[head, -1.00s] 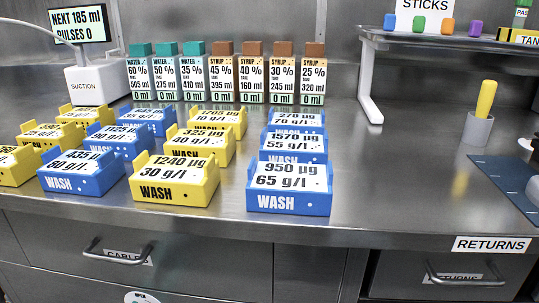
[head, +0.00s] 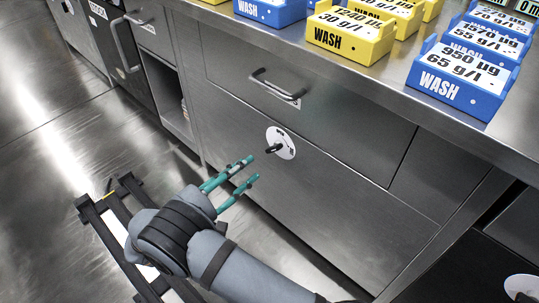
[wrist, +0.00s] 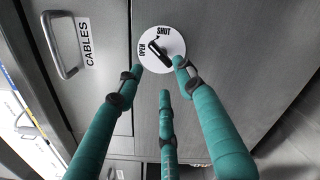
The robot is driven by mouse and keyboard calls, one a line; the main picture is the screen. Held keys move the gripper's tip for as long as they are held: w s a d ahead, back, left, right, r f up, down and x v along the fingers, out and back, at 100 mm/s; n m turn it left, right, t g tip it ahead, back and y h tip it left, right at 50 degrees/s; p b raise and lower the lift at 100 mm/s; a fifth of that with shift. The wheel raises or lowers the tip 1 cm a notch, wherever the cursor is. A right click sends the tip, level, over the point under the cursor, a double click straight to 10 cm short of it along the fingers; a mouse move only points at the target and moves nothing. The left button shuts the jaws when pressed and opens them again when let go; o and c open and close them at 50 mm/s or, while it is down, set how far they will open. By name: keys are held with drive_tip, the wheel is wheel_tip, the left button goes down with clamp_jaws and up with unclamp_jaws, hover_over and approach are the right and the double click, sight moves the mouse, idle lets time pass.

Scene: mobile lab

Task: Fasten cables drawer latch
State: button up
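The cables drawer (head: 330,110) has a metal bar handle (head: 275,87) and looks flush with the cabinet front. In the wrist view its handle (wrist: 58,45) sits beside a CABLES label (wrist: 85,43). The latch is a white disc (head: 289,146) with a black lever (head: 273,149) on the panel below the drawer. In the wrist view the disc (wrist: 175,47) reads OPEN at left and SHUT at upper right; the lever (wrist: 157,48) lies across it, its exact setting unclear. My gripper (head: 252,168), with teal fingers, is open and empty just in front of the latch; its fingertips (wrist: 158,72) are spread around the disc's lower side.
Blue and yellow WASH trays (head: 455,80) stand on the steel counter above, near its front edge. More cabinet fronts and an open shelf niche (head: 165,90) lie to the left. The floor (head: 60,150) at left is clear.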

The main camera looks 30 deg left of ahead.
sight(269, 150)
drive_tip(key=w+b, duration=0.1)
drive_tip(key=w, duration=0.1)
drive_tip(key=w+d+b, duration=0.1)
drive_tip(key=w, duration=0.2)
drive_tip(key=w+b, duration=0.1)
drive_tip(key=w, duration=0.2)
drive_tip(key=shift+w+d+f, duration=0.1)
drive_tip(key=shift+w+d, duration=0.05)
drive_tip(key=shift+w, duration=0.35)
drive_tip(key=shift+c, duration=0.3)
clamp_jaws()
